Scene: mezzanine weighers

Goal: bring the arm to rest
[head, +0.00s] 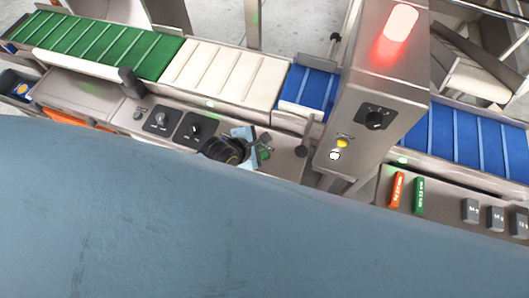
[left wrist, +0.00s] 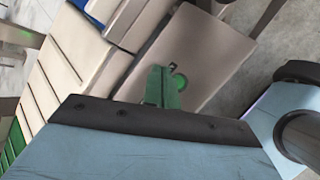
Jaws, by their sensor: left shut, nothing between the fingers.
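My left gripper shows in the head view (head: 246,146) as a dark wrist with pale blue parts, over the console below the conveyor. In the left wrist view its two narrow fingers (left wrist: 162,87) are together, shut and empty. A large blue-grey part of mine fills the lower head view and hides what lies there. My right gripper is not in view.
A conveyor runs behind the console with green (head: 95,42), cream (head: 225,72) and blue (head: 308,84) belt sections. A grey housing (head: 372,75) with a glowing red lamp stands right of the gripper.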

